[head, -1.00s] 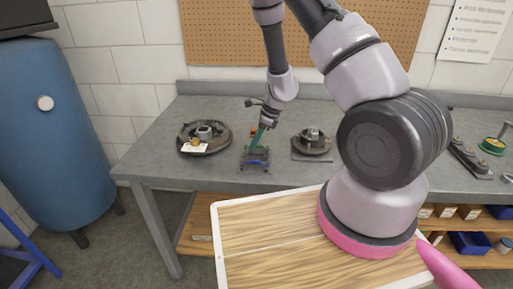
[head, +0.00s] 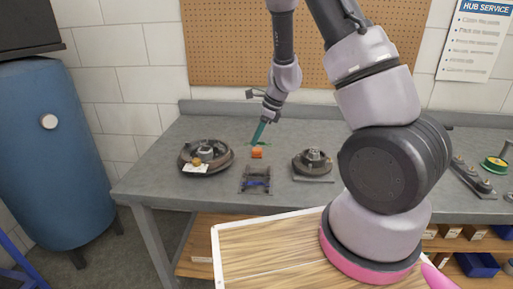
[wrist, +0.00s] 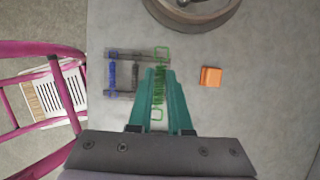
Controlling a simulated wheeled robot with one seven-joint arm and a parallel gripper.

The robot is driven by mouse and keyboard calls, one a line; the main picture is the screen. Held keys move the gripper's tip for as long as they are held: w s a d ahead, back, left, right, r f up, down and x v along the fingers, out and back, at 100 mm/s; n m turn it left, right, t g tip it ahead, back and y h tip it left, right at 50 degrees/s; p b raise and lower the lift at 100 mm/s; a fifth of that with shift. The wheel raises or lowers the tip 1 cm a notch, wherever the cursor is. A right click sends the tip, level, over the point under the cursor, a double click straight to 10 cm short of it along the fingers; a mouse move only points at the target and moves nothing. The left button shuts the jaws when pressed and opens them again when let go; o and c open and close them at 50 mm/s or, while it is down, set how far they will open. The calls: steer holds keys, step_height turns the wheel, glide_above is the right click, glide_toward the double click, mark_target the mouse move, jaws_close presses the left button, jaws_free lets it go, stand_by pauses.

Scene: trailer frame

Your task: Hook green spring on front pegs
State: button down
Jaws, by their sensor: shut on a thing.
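The green spring (wrist: 160,88) is a coil with a loop at each end. In the wrist view it lies between the teal fingers of my gripper (wrist: 162,74), which is shut on it. Its far loop reaches past the fingertips. The dark frame (wrist: 126,53) is left of the fingers there, and the spring's far loop appears close to its right edge; contact cannot be told. A blue spring (wrist: 112,76) is on the frame. In the head view, my gripper (head: 257,143) is beyond the frame (head: 243,179), toward the wall. The pegs are too small to make out.
An orange block (head: 257,153) sits on the grey bench behind the frame. A round hub assembly (head: 222,160) lies left, and another on a plate (head: 312,165) lies right. A wooden-topped surface (head: 270,250) stands in front.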

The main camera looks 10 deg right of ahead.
steer(key=shift+r, duration=1.55)
